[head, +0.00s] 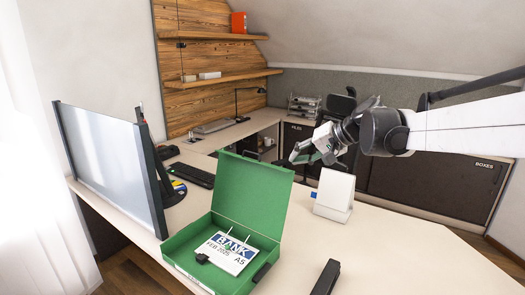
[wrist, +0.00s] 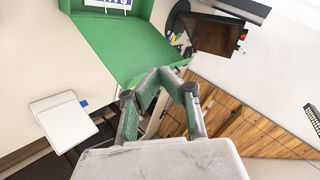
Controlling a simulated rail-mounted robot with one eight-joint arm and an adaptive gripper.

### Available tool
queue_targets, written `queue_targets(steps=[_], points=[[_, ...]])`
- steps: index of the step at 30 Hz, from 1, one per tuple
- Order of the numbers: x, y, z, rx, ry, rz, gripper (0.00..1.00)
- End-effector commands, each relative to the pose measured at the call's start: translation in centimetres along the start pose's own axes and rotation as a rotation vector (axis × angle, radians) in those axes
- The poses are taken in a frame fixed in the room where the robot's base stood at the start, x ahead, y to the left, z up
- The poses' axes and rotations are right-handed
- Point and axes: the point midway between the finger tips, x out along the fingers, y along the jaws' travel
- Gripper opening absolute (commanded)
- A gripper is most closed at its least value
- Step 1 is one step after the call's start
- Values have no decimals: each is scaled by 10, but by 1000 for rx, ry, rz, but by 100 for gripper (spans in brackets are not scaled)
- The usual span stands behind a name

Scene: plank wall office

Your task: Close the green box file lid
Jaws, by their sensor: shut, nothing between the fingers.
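The green box file stands on the desk, its base (head: 185,243) holding a sheet marked BANK. Its lid (head: 252,192) is open and stands up, leaning back from the base. The wrist view shows the lid (wrist: 125,45) at the upper left, with part of the sheet (wrist: 108,3) at the top edge. My gripper (head: 298,156) is shut and empty, beyond and to the right of the lid's top edge. In the wrist view its fingertips (wrist: 160,73) come together near the lid's edge; whether they touch it I cannot tell.
A white stand (head: 334,192) is right of the lid. A black stapler-like object (head: 326,278) lies at the front. A monitor (head: 112,155) stands left of the box, with a keyboard (head: 192,174) behind. The right of the desk (head: 420,250) is clear.

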Motion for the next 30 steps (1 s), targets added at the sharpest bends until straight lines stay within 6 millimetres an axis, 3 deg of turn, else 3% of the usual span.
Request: queue_targets(steps=[3, 15, 24, 30], points=[[20, 0, -32, 22, -5, -72, 0], [80, 13, -120, 81, -12, -327, 0], [121, 40, -166, 111, -6, -518, 0], [136, 54, -181, 120, -1, -604, 0]])
